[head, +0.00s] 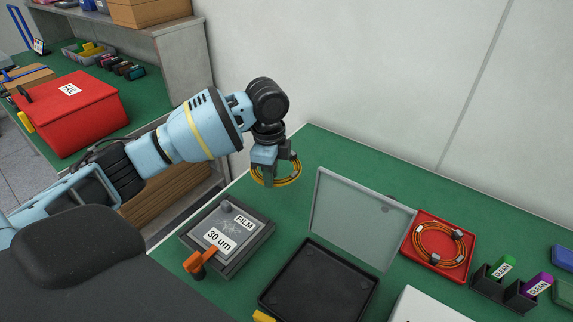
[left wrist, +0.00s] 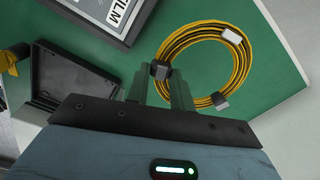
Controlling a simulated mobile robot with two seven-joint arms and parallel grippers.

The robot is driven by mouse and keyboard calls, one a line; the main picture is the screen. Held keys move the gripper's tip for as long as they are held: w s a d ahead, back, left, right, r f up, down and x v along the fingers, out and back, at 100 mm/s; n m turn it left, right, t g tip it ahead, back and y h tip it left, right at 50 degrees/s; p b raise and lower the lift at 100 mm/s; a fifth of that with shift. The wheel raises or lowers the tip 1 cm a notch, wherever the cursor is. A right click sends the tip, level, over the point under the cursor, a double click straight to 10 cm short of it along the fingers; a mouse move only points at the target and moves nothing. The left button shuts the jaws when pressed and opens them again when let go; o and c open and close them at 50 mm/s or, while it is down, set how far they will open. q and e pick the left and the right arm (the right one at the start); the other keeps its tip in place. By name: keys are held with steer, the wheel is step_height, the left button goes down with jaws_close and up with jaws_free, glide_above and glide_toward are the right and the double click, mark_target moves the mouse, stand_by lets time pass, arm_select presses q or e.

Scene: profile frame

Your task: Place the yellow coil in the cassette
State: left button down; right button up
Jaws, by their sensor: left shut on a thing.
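The yellow coil (head: 297,174) hangs in the fingers of my left gripper (head: 268,176), above the green bench. In the left wrist view the coil (left wrist: 247,62) is a flat ring with several clips, and the fingers (left wrist: 163,84) are shut on its near edge by a dark clip. The cassette (head: 318,283) is a black, shallow, empty box, with its clear lid (head: 350,222) standing open at the back. It lies to the right of and nearer than the coil, apart from it. The cassette also shows in the left wrist view (left wrist: 78,72). My right gripper is not in view.
A FILM 30 um case (head: 228,235) with an orange-handled tool (head: 200,262) lies left of the cassette. A red tray (head: 465,262) with an orange coil sits right of the lid, beside CLEAN bottles (head: 503,267). A white wall (head: 400,90) bounds the back.

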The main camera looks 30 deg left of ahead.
arm_select(q)
steer(key=s+d+n, duration=1)
steer(key=s+n, duration=0.4)
steer(key=shift+s+d+r, duration=0.2)
steer(key=shift+s+r, duration=0.1)
steer(key=shift+r, duration=0.15)
